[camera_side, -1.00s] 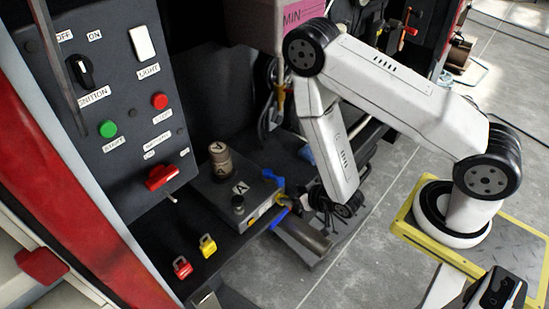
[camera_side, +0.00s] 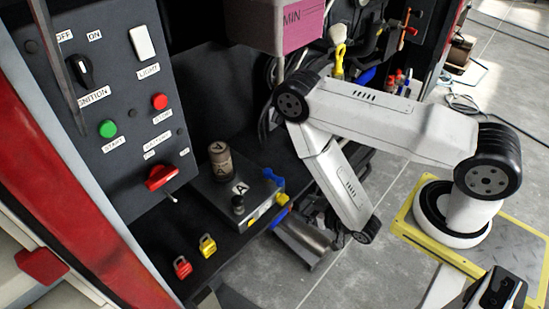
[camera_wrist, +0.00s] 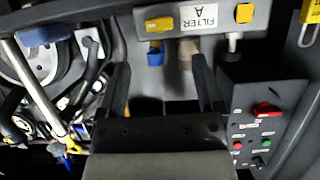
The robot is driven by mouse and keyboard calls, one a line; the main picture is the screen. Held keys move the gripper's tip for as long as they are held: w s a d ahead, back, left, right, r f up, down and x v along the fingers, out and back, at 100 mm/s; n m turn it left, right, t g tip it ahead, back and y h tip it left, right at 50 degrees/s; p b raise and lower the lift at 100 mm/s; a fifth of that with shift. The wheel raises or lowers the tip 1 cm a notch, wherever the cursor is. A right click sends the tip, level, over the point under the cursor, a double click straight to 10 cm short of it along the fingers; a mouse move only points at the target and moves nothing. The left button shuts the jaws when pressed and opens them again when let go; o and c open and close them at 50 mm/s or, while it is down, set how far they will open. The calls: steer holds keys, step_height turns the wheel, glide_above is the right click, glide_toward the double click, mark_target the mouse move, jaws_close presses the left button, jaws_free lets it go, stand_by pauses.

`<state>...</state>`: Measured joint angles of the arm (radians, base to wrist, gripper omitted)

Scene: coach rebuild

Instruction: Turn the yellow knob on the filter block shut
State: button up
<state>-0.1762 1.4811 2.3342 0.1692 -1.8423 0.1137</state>
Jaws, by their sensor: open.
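The grey filter block (camera_side: 213,190) lies on the dark shelf in the side view, a round filter can on it. In the wrist view its front face, labelled FILTER A (camera_wrist: 197,15), runs along the top. An elongated yellow knob (camera_wrist: 158,24) sits on that face, left of the label, lying roughly crosswise. A yellow square piece (camera_wrist: 245,12) is right of the label. My gripper (camera_wrist: 160,63) is open and empty, its dark fingers below the knob in the wrist view, apart from it. In the side view the fingers are hard to make out against the dark background.
A blue fitting (camera_wrist: 155,57) hangs below the knob. A control panel with a red switch (camera_side: 162,177) stands left. Red (camera_side: 182,267) and yellow (camera_side: 207,245) padlocks lie on the shelf. A metal cylinder (camera_side: 303,238) is below the block's right side. Hoses crowd the wrist view's left.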

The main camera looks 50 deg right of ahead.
mark_target(284, 202)
steer(key=shift+x, duration=3.5)
steer(key=shift+c, duration=0.2)
jaws_close()
steer(key=n+h, duration=0.2)
steer(key=n, duration=0.1)
steer(key=shift+s+a+f, duration=0.1)
steer(key=shift+a, duration=0.2)
steer(key=shift+a+f+n+t+h, duration=0.15)
steer(key=shift+n+t+h, duration=0.15)
steer(key=shift+n+h, duration=1)
steer(key=shift+n, duration=0.3)
